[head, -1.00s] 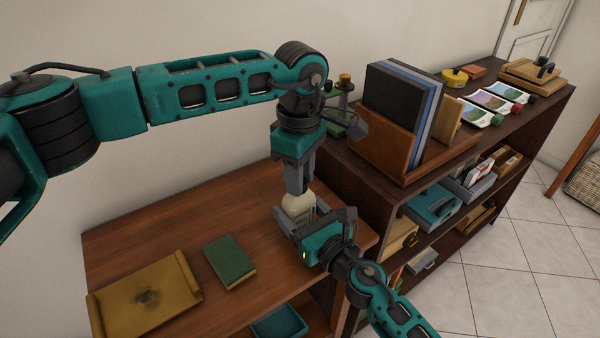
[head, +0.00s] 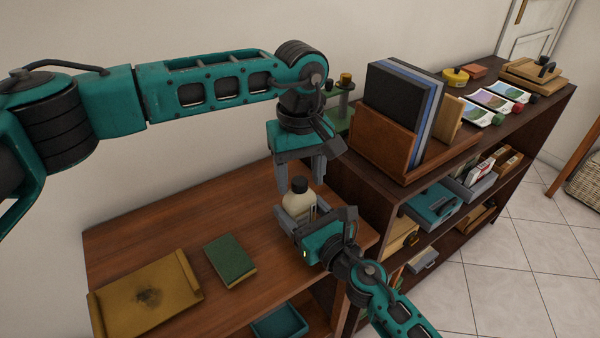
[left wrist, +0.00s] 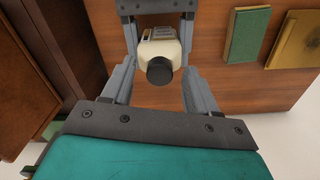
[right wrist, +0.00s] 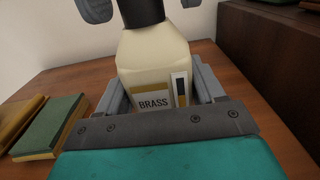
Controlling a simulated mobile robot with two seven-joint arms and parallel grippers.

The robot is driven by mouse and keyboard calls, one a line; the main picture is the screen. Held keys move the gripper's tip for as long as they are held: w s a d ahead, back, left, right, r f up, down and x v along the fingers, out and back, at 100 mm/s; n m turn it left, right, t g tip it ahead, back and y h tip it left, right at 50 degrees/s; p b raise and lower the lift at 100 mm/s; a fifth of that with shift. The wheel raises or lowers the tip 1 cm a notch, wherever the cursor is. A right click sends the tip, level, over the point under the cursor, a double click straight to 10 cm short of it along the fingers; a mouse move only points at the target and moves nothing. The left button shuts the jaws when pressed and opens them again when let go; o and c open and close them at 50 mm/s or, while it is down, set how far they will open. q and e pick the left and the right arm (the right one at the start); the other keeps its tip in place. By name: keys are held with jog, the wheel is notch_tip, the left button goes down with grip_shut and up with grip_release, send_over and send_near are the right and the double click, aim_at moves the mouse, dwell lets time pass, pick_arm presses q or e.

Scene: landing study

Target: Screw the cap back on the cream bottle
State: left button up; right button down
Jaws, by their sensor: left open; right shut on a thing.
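The cream bottle (head: 298,204) stands upright on the low wooden shelf top, with its black cap (head: 299,184) on its neck. In the right wrist view the bottle (right wrist: 155,70) has a label reading BRASS, and the cap (right wrist: 140,12) is cut by the top edge. How tightly the cap sits cannot be told. My right gripper (head: 300,222) is shut on the bottle's body from the front. My left gripper (head: 300,182) is open and points down around the cap, its fingers apart from it. The cap (left wrist: 159,71) shows between those fingers in the left wrist view.
A green book (head: 231,260) and a brass-coloured tray (head: 146,296) lie to the left on the low top (head: 200,222). A taller shelf with a brown file holder (head: 385,140) stands close on the right. Bare wood lies between the book and the bottle.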

pick_arm(q)
notch_tip(320, 180, up, 12)
dwell(0.6)
pick_arm(e)
jog(key=shift+c, duration=0.3)
grip_release()
jog(key=shift+s+d, duration=0.35)
jog(key=shift+s, duration=0.1)
pick_arm(q)
jog(key=shift+f+b, duration=0.9)
pick_arm(e)
jog(key=v, duration=1.1)
jog(key=shift+s+d, duration=0.2)
jog(key=shift+s, duration=0.1)
